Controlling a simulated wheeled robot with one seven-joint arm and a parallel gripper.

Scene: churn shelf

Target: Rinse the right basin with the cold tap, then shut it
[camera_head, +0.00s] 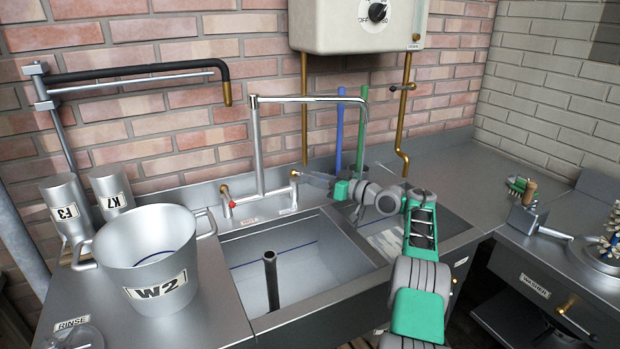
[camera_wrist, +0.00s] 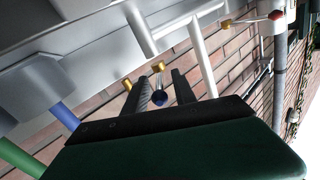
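My gripper (camera_head: 305,177) is at the cold tap (camera_head: 294,174), right of the steel swivel spout's column. In the wrist view my gripper (camera_wrist: 162,92) has its two dark fingers apart, with the blue-ended tap handle (camera_wrist: 160,96) between them. Gaps show beside the handle; I cannot tell whether either finger touches it. The red-handled tap (camera_head: 226,197) is left of the column. The spout (camera_head: 310,98) reaches right, its tip above the right basin (camera_head: 385,241). My arm hides much of that basin. I see no water running.
The left basin (camera_head: 245,253) holds an upright dark pipe. A steel pot marked W2 (camera_head: 150,255) stands on the left counter. Blue (camera_head: 339,140) and green (camera_head: 362,135) rods stand behind the right basin. A brass pipe (camera_head: 402,120) comes down beside them.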

